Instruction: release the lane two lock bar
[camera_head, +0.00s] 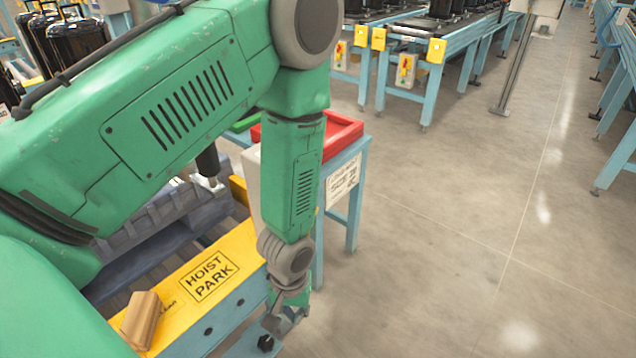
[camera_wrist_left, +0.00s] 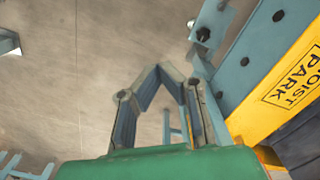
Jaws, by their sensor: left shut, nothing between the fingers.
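My green left arm reaches across the head view, and its grey left gripper (camera_head: 284,318) hangs just beyond the side of the yellow bench. In the left wrist view the two fingers of this gripper (camera_wrist_left: 156,72) meet at their tips with nothing between them. A light blue bracket with a black knob (camera_head: 265,342) sticks out from the bench side close to the gripper. It also shows in the left wrist view (camera_wrist_left: 204,32), apart from the fingertips. I cannot tell whether this is the lane two lock bar; no lane label is readable. My right gripper is out of view.
The yellow "HOIST PARK" plate (camera_head: 222,268) carries a brown block (camera_head: 142,318). Behind the forearm stands a blue-legged stand with a red tray (camera_head: 340,130). Conveyors (camera_head: 420,40) stand farther back. The floor to the right is open.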

